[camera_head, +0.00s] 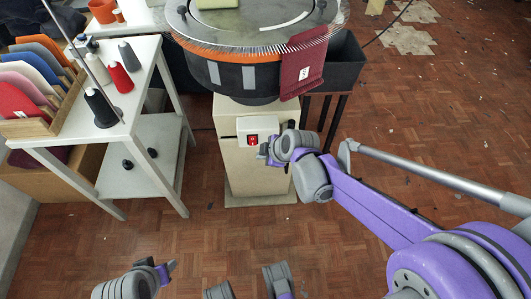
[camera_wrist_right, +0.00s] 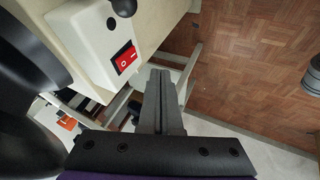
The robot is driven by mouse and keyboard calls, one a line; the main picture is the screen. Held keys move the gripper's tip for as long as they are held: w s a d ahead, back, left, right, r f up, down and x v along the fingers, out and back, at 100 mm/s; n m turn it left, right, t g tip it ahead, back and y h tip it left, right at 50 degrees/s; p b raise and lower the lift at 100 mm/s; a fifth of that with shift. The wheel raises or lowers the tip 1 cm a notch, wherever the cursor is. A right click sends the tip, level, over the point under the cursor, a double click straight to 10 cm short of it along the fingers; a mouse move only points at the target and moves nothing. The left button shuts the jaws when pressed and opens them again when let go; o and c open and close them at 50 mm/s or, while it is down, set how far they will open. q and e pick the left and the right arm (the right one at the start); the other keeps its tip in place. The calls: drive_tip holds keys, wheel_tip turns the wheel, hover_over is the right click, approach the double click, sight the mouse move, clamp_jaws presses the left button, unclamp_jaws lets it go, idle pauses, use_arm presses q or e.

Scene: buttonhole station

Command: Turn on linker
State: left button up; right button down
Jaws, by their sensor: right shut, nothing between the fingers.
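The linker (camera_head: 248,75) is a round machine with a ring of needles, standing on a beige pedestal (camera_head: 245,178). A white switch box on the pedestal's front carries a red rocker switch (camera_head: 252,140). The switch also shows close up in the right wrist view (camera_wrist_right: 125,58); I cannot tell which side is pressed. My right gripper (camera_head: 262,151) is shut and empty, just right of and below the switch. In the right wrist view its fingers (camera_wrist_right: 159,80) appear apart from the switch. My left gripper (camera_head: 170,266) is low at the picture's bottom left, far from the linker; its jaws are too small to read.
A white table (camera_head: 128,112) with yarn cones and a wooden rack of coloured knits stands to the left. A dark red knit piece (camera_head: 303,68) hangs on the linker's right edge. A black bin (camera_head: 347,62) is behind it. The parquet floor around the pedestal is mostly clear.

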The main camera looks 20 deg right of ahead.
sight(256, 145)
use_arm(q)
drive_tip(key=b+x, duration=0.2)
drive_tip(key=x, duration=0.1)
drive_tip(key=shift+s, duration=0.3)
use_arm(e)
drive_tip(key=w+f, duration=0.4)
drive_tip(key=w, duration=0.2)
drive_tip(key=shift+w+d, duration=0.1)
use_arm(q)
drive_tip(key=shift+r, duration=0.1)
use_arm(e)
drive_tip(key=shift+w+f, duration=0.1)
drive_tip(key=shift+w, duration=0.15)
